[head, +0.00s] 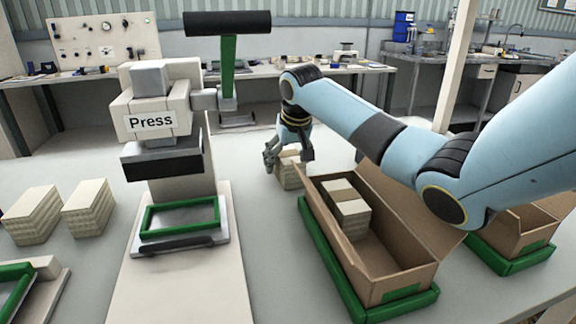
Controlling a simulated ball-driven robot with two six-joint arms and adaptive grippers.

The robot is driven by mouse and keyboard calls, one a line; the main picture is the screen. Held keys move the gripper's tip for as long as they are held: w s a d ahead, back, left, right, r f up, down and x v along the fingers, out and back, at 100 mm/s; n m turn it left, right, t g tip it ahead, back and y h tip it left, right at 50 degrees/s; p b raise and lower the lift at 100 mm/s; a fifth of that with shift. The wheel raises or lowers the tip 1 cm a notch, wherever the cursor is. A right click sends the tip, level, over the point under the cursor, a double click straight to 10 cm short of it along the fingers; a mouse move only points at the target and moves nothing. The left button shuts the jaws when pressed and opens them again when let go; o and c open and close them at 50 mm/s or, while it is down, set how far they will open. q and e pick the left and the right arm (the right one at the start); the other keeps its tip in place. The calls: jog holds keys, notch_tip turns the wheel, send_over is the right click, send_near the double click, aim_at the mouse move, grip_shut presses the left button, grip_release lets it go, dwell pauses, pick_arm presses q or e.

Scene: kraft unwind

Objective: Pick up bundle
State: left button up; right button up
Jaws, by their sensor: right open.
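My right gripper (288,157) points down at a bundle (289,176) of stacked pale sheets that stands on the table behind the open cardboard box. Its fingers are open, with the bundle's upper part between or just behind them; I cannot tell whether they touch it. The bundle is partly hidden by the fingers and the box wall. More bundles (349,213) stand inside the cardboard box (405,285). Two further bundles (88,208) stand at the left of the table. My left gripper is not in view.
The press (160,120), with its green-framed bed (180,217), stands left of the gripper. The box sits in a green tray (335,272). A second cardboard box (522,225) is at the right, partly behind my right arm. Grey table (270,285) is bare between press and box.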

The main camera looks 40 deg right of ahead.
jog(key=c, duration=1.3)
jog(key=shift+c, duration=0.2)
